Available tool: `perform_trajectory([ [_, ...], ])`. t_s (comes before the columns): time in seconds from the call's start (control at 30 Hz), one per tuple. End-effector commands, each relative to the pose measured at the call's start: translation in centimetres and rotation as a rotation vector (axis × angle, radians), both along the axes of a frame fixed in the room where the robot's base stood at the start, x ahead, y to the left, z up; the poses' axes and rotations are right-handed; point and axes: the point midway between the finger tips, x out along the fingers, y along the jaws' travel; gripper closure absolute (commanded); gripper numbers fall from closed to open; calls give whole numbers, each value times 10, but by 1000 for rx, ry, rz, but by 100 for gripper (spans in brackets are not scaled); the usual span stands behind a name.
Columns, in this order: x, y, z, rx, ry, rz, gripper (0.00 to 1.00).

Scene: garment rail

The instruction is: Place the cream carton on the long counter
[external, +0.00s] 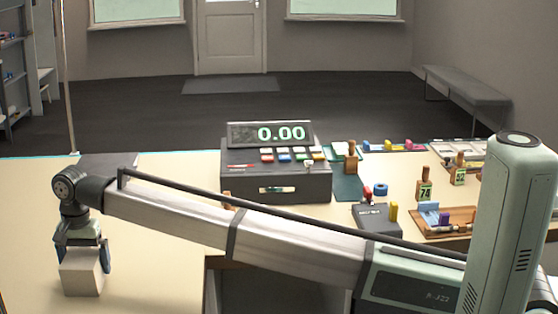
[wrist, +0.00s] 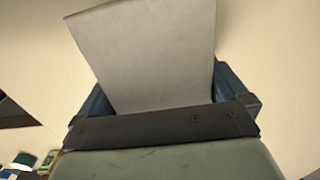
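The cream carton (external: 82,277) is a pale box between the fingers of my gripper (external: 82,256), at the left of the external view. My gripper is shut on it, with a blue finger on each side. The long counter (external: 165,225) has a cream top, and the carton is over its left part. I cannot tell whether the carton's base touches the counter. In the wrist view the carton (wrist: 150,55) fills the space between the fingers, with the cream surface around it.
A dark cash register (external: 275,182) reading 0.00 stands mid-counter. To its right are stamps, a card terminal (external: 377,218) and a wooden tray (external: 440,228) with small items. The counter around the carton is clear. A thin pole (external: 67,90) stands behind the left part.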

Motion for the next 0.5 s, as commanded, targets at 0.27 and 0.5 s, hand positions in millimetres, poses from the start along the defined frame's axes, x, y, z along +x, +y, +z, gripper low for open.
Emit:
perform_trajectory([
  [0.27, 0, 0, 9, 1, 0, 0, 0],
  [0.5, 0, 1, 48, 2, -1, 0, 0],
])
